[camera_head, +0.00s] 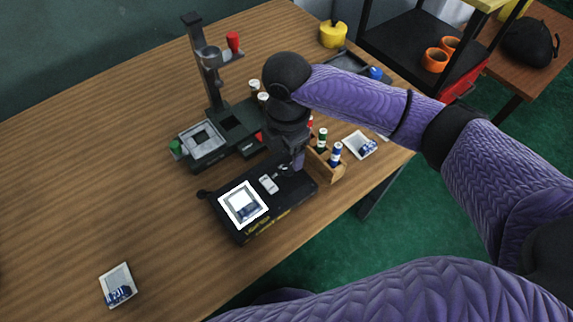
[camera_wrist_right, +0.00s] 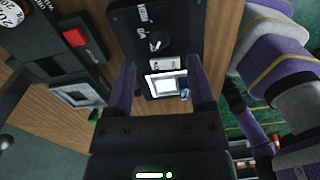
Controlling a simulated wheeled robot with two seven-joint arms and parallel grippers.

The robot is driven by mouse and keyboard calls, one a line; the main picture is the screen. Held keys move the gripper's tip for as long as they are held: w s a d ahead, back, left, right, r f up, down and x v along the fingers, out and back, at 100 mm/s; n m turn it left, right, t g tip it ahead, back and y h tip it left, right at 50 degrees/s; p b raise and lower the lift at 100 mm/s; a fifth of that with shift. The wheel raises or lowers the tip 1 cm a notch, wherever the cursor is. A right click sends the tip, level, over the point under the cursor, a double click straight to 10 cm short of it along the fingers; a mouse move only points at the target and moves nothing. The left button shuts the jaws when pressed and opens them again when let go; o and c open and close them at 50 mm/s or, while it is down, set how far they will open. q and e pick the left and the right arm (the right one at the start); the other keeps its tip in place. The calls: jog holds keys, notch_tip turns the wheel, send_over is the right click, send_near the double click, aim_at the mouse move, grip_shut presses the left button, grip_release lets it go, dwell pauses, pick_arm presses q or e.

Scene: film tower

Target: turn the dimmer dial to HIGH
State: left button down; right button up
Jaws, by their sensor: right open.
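The black light box (camera_head: 262,213) lies on the wooden table near its front edge, with a lit white panel (camera_head: 240,203) at its left part. In the right wrist view the dimmer dial (camera_wrist_right: 156,43) is a dark round knob with a white pointer mark on the box, with small white labels beside it that I cannot read. In the head view the dial is hidden behind my right gripper (camera_head: 298,166), which points down over the box's right end. In the wrist view my right gripper (camera_wrist_right: 161,82) is open, with nothing between its fingers; the dial appears beyond the fingertips.
A wooden holder (camera_head: 326,168) with small bottles stands close to the box's right end. A black stand with a column (camera_head: 205,75) and a grey tray (camera_head: 203,138) is behind. A photo card (camera_head: 118,285) lies front left. The table's left is clear.

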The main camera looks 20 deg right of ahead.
aim_at(288, 168)
notch_tip(288, 168, down, 5)
jog(key=shift+f+b, duration=0.1)
jog(key=shift+b, duration=0.7)
jog(key=shift+f, duration=0.1)
jog(key=c, duration=0.8)
pick_arm(q)
jog(key=shift+s+a+f, duration=0.4)
jog(key=shift+f, duration=0.15)
jog(key=shift+s+a+f, duration=0.35)
jog(key=shift+s+f, duration=0.05)
jog(key=shift+f, duration=0.15)
pick_arm(e)
grip_shut()
